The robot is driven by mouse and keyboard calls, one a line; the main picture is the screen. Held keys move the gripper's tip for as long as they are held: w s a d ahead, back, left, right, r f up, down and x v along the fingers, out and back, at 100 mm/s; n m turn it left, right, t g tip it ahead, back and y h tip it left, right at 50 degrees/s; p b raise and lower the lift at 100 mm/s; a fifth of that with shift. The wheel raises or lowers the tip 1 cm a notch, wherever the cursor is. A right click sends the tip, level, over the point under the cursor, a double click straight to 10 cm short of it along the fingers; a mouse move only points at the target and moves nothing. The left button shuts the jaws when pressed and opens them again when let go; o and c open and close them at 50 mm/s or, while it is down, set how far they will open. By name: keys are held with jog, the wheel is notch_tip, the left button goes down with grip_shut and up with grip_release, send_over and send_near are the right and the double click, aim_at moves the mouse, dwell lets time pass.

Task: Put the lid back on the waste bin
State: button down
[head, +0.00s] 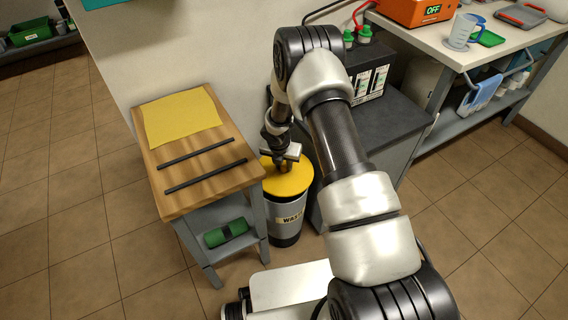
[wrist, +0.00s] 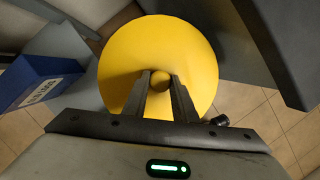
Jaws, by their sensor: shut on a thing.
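The yellow lid (head: 288,181) is at the top of the waste bin (head: 287,216), a grey and black cylinder with a "WASTE" label, on the floor between the wooden table and the dark cabinet. In the wrist view the round yellow lid (wrist: 125,55) fills the middle, with a small knob at its centre. My gripper (head: 287,156) points down over the lid. Its fingers (wrist: 161,80) are shut on the knob. The lid hides the bin's opening, and I cannot tell whether it is fully seated on the rim.
A wooden-topped table (head: 167,198) with a yellow cloth (head: 180,117) and two dark bars stands close on the left. A green roll (head: 226,233) lies on its lower shelf. The dark cabinet (head: 391,125) stands close on the right, with a black battery on top. Tiled floor is open at left.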

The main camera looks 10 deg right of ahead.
aim_at(282, 173)
jog(key=shift+w+a+f, duration=0.1)
jog(key=shift+w+a, duration=0.15)
jog(key=shift+w, duration=0.5)
jog(key=shift+s+f+b, duration=0.1)
jog(key=shift+f+b, duration=0.85)
jog(key=shift+f, duration=0.1)
jog(key=shift+f+b, duration=1.5)
jog(key=shift+f, duration=0.5)
jog(key=shift+f, duration=0.15)
jog(key=c, duration=0.9)
grip_release()
